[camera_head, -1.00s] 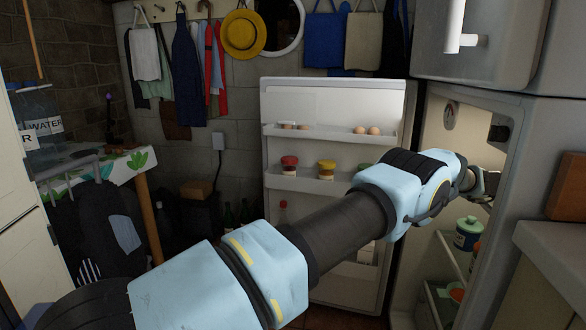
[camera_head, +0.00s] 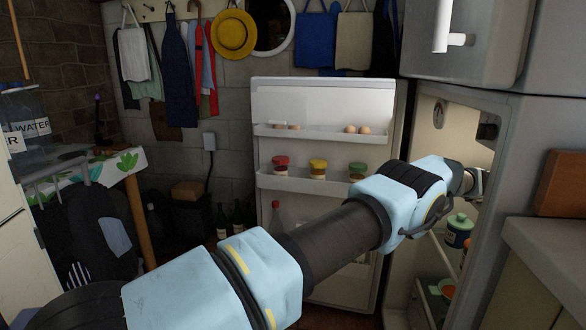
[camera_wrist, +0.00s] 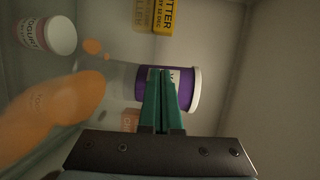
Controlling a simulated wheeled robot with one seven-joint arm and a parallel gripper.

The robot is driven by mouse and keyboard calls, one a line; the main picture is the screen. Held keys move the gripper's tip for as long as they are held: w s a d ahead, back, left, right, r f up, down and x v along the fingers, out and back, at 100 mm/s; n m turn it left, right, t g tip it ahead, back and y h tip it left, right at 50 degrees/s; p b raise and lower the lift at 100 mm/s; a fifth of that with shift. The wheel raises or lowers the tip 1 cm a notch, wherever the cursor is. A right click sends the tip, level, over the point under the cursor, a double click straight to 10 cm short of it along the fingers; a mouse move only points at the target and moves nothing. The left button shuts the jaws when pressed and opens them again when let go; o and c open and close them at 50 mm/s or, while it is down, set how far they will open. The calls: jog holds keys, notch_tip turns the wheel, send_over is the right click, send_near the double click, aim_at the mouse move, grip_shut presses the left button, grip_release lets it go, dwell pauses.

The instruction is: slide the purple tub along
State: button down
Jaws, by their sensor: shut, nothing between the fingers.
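The purple tub (camera_wrist: 189,77) with a white lid shows in the wrist view, lying sideways in that picture on a fridge shelf. My gripper (camera_wrist: 163,78) is shut and empty, its green fingers pointing at the tub and overlapping part of it. I cannot tell whether the fingertips touch the tub. In the head view my arm reaches into the open fridge (camera_head: 440,110); the purple tub is not visible there.
The open fridge door (camera_head: 330,100) holds jars and eggs. A lower shelf holds a green-lidded jar (camera_head: 459,230).

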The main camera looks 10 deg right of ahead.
jog(key=shift+s+d, duration=0.3)
jog(key=shift+s, duration=0.1)
jog(key=shift+s+d+b, duration=0.55)
jog(key=shift+s+b, duration=0.1)
jog(key=shift+s+d, duration=0.1)
jog(key=shift+s, duration=0.1)
dwell(0.4)
